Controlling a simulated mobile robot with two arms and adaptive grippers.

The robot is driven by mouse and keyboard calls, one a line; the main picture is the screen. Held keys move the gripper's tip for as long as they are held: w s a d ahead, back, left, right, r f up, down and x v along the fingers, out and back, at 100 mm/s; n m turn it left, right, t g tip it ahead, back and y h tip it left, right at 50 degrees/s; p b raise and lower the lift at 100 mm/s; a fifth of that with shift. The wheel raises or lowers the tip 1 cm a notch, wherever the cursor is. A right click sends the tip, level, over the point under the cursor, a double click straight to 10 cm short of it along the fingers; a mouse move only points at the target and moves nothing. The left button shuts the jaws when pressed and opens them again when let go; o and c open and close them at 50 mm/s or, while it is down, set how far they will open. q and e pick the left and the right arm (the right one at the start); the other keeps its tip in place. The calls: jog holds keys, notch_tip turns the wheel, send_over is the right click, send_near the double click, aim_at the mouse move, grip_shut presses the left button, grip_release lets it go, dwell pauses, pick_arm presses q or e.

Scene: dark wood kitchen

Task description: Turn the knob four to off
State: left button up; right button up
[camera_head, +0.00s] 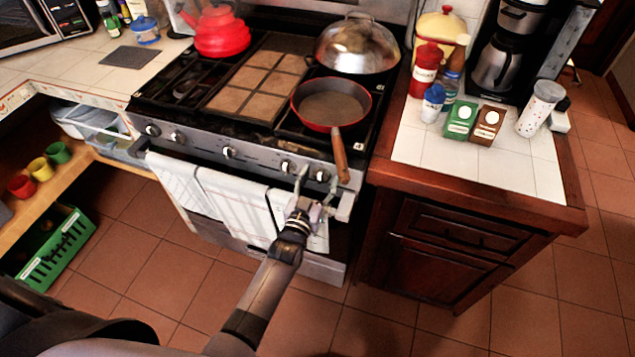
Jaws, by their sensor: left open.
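The stove's front panel (205,146) carries several round silver knobs in a row. The fourth knob from the left (287,168) is on the right part of the panel. The rightmost knob (322,176) is beside it. My left gripper (316,181) is open in front of the panel's right end, with one finger pointing up between these two knobs and the other farther right. I cannot tell whether a finger touches a knob, nor which way the fourth knob is turned. My right gripper is out of view.
A red pan (331,103) has its wooden handle (341,155) jutting past the panel, close to my gripper. Towels (235,208) hang on the oven handle below. A red kettle (219,32) and domed-lid pan (357,44) stand on the stove. A counter (470,165) borders it right.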

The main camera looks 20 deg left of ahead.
pick_arm(q)
jog(key=s, duration=1.2)
jog(key=shift+a, duration=0.2)
